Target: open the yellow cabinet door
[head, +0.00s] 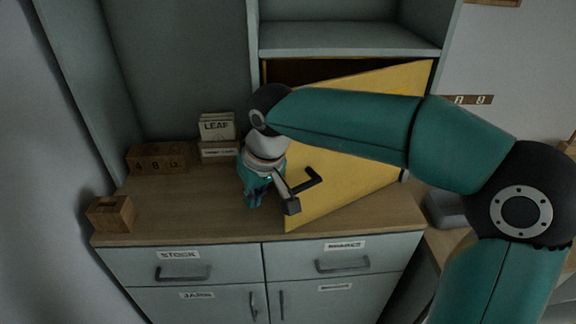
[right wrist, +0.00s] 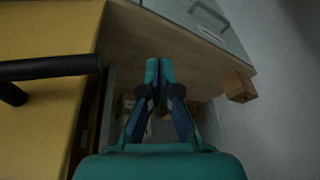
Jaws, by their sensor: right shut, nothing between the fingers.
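The yellow cabinet door (head: 345,185) stands partly open, swung out over the wooden counter, with a dark gap (head: 290,72) behind its top edge. Its dark bar handle (head: 305,186) is on the front face near the free edge. My right gripper (head: 256,198) points down just left of the door's free edge, beside the handle and apart from it. In the right wrist view its fingers (right wrist: 159,68) are together and empty. There the door (right wrist: 45,110) and handle (right wrist: 50,68) are at left. My right arm hides part of the door. My left gripper is not in view.
The wooden counter (head: 190,218) carries a small wooden box (head: 111,213) at the left, a number block (head: 158,158) and labelled boxes (head: 217,128) at the back. Grey drawers (head: 180,268) with handles are below. The counter's left-middle is clear.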

